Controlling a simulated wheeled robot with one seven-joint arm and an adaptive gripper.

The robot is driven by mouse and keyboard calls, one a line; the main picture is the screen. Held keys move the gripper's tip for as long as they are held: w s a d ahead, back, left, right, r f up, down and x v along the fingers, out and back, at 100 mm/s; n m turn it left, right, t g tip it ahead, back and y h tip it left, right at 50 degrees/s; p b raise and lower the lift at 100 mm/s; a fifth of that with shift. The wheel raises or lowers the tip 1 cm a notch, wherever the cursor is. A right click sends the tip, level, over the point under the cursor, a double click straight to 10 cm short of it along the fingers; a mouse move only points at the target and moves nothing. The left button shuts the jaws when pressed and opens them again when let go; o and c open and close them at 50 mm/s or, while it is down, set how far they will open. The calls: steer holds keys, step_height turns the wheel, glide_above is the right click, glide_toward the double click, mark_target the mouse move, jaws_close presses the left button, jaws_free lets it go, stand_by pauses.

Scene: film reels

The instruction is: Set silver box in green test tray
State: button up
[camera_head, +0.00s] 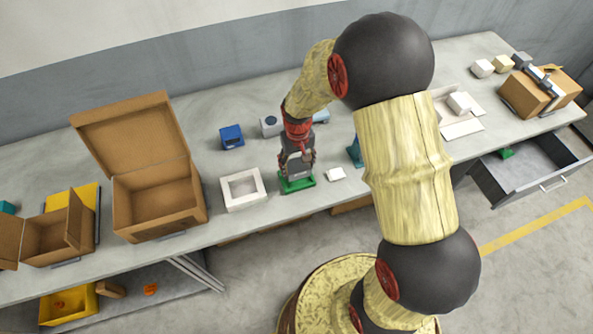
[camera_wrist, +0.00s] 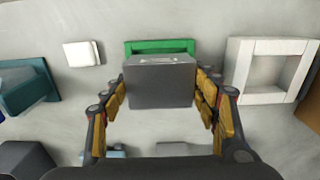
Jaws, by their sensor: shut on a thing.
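The silver box (camera_wrist: 160,88), a dark grey block with a lighter mark on its top edge, is between the two fingers of my gripper (camera_wrist: 161,84) in the wrist view. My gripper (camera_head: 298,158) is shut on it and points down. The green test tray (camera_head: 297,187) lies on the table right below the gripper in the head view. In the wrist view the tray's green rim (camera_wrist: 160,46) shows behind the box. The box hides the rest of the tray, so I cannot tell whether they touch.
A white square frame tray (camera_head: 243,189) lies just left of the green tray. A small white block (camera_head: 335,174) and a teal object (camera_head: 354,152) are to the right. A blue box (camera_head: 231,136) and a grey device (camera_head: 270,126) stand behind. An open cardboard box (camera_head: 158,205) stands farther left.

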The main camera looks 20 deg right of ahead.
mark_target(297, 172)
steer(key=shift+w+f, duration=0.3)
steer(key=shift+f, duration=0.05)
steer(key=shift+w+f, duration=0.15)
steer(key=shift+f, duration=1.5)
steer(key=shift+f+b, duration=0.1)
steer(key=shift+b, duration=0.2)
steer(key=shift+f, duration=0.35)
steer(key=shift+f+b, duration=0.2)
steer(key=shift+b, duration=0.15)
steer(key=o, duration=1.3)
steer(key=shift+r, duration=0.15)
